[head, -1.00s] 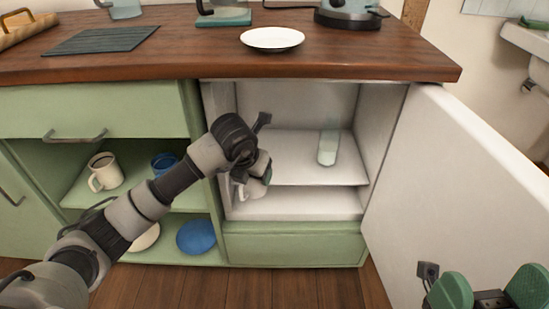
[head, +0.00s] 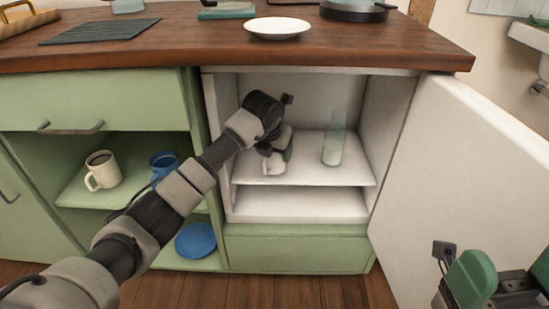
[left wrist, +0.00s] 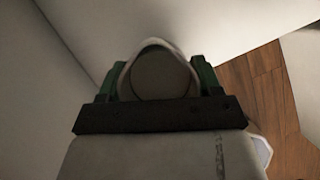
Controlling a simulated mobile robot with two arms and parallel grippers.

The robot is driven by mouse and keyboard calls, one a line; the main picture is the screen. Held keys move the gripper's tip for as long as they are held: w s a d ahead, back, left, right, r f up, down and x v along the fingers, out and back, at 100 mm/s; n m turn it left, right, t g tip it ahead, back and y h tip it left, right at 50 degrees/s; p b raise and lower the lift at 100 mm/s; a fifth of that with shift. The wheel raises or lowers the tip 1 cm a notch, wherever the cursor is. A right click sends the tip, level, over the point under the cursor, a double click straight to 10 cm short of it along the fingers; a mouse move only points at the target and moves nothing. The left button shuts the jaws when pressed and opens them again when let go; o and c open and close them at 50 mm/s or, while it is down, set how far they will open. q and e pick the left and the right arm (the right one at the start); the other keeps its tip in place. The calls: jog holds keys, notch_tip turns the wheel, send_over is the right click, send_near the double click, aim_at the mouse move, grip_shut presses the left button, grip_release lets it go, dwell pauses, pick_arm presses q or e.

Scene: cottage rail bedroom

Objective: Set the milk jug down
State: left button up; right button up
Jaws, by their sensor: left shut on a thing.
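The milk jug (head: 274,166) is small and white. It is inside the open white compartment, over the left part of the upper shelf (head: 310,172); whether its base touches the shelf I cannot tell. My left gripper (head: 273,147) reaches in from the left and is shut on the jug. In the left wrist view the jug (left wrist: 160,72) shows its round opening between the green fingers. My right gripper (head: 505,275) is open and empty at the lower right, partly cut off by the frame edge.
A clear glass (head: 332,150) stands on the same shelf, right of the jug. The open white door (head: 455,165) bounds the right side. The worktop (head: 210,45) lies above, with a white plate (head: 277,28). A mug (head: 102,171) stands in the left green cupboard.

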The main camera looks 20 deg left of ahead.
pick_arm(q)
jog(key=shift+f, duration=0.65)
jog(key=shift+f, duration=0.1)
jog(key=o, duration=1.1)
